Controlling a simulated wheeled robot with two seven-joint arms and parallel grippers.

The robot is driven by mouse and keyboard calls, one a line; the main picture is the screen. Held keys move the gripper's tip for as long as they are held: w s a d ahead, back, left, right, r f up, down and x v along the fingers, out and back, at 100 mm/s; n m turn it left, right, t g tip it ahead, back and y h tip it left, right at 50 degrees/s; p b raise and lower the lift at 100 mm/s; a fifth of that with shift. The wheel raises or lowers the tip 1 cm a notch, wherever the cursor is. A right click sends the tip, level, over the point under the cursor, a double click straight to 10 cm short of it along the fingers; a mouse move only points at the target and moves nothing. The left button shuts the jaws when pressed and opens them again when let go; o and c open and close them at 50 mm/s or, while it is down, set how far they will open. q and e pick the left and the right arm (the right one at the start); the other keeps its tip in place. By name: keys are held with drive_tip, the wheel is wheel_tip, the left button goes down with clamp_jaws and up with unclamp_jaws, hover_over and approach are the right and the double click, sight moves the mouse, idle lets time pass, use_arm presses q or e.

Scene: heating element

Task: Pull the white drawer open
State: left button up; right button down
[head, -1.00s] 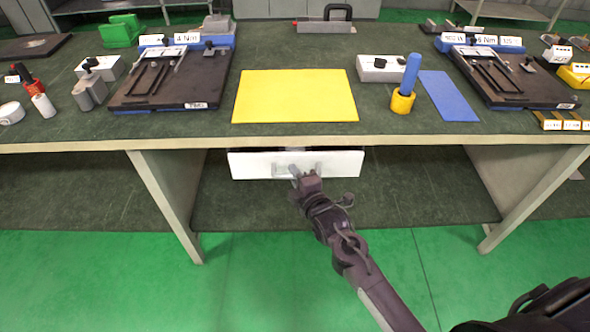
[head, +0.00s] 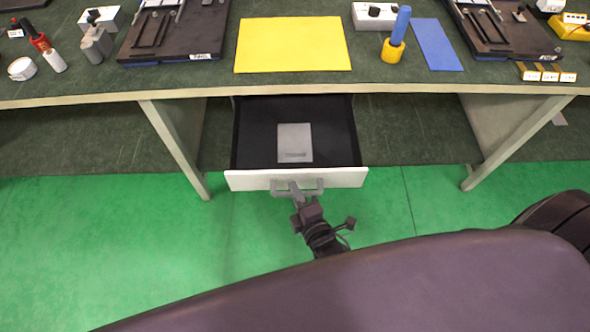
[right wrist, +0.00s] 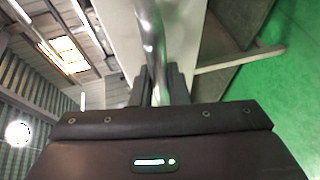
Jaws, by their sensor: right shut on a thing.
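The white drawer (head: 345,178) stands well out from under the workbench in the head view, and its dark interior shows. A flat grey rectangular item (head: 295,142) lies inside it. The grey bar handle (head: 312,187) is on the drawer's front. My right gripper (head: 296,190) is shut on the handle. In the right wrist view the shiny handle bar (right wrist: 152,50) runs between the two dark fingers (right wrist: 160,88), with the pale drawer front (right wrist: 122,30) beside it. My left gripper is not in view.
The green workbench (head: 300,83) carries a yellow mat (head: 293,45), a blue mat (head: 437,45), a blue-handled tool in a yellow holder (head: 397,35) and dark fixtures (head: 175,35). Bench legs (head: 175,145) stand either side of the drawer.

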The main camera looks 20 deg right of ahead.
drive_tip(key=shift+s+a, duration=0.25)
drive_tip(key=shift+s, duration=0.55)
drive_tip(key=c, duration=1.4)
unclamp_jaws()
drive_tip(key=shift+s, duration=0.1)
drive_tip(key=a+v, duration=0.1)
drive_tip(key=v, duration=0.6)
drive_tip(key=shift+s+d, duration=0.35)
drive_tip(key=shift+d, duration=0.15)
